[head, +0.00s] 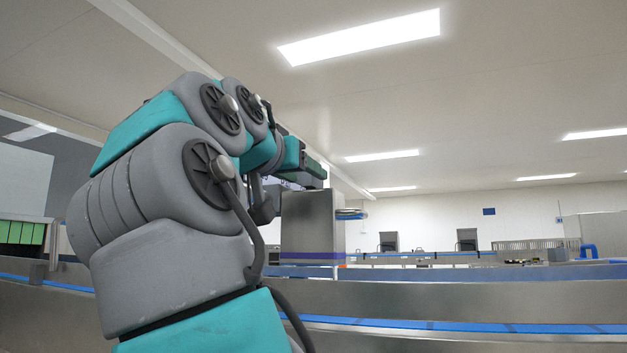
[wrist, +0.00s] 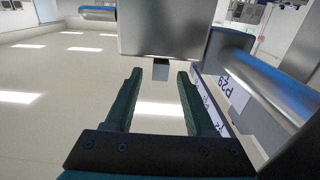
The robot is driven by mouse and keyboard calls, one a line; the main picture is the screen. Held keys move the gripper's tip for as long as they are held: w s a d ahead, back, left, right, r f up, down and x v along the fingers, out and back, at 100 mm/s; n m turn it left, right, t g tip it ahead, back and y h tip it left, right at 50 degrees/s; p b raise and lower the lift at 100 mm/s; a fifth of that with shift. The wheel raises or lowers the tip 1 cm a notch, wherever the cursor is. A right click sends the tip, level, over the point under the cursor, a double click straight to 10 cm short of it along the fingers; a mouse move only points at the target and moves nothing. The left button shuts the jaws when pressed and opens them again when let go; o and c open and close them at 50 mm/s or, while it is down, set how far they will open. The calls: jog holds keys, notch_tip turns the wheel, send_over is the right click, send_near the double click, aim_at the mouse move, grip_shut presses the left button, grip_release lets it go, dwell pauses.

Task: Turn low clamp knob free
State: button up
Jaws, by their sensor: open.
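My gripper (wrist: 159,75) is open, its two dark green fingers spread apart with nothing held between them. In the wrist view a plain grey metal box (wrist: 166,27) stands just beyond the fingertips. A small grey block (wrist: 161,69) juts from that box, in line with the gap between the fingers. I cannot tell whether this block is the low clamp knob; no knob is clearly recognisable. In the head view my arm reaches toward a tall metal housing (head: 308,228), and the fingers are too small to make out there.
A blue and metal roller (wrist: 268,83) runs close on the right in the wrist view, beside a panel marked "P29" (wrist: 226,88). Another roller (wrist: 97,12) is at upper left. In the head view a conveyor with a blue belt (head: 450,326) crosses low in front.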

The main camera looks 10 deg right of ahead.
aim_at(306, 176)
jog(key=x, duration=0.4)
jog(key=shift+w+d, duration=0.15)
jog(key=shift+w, duration=0.2)
grip_shut()
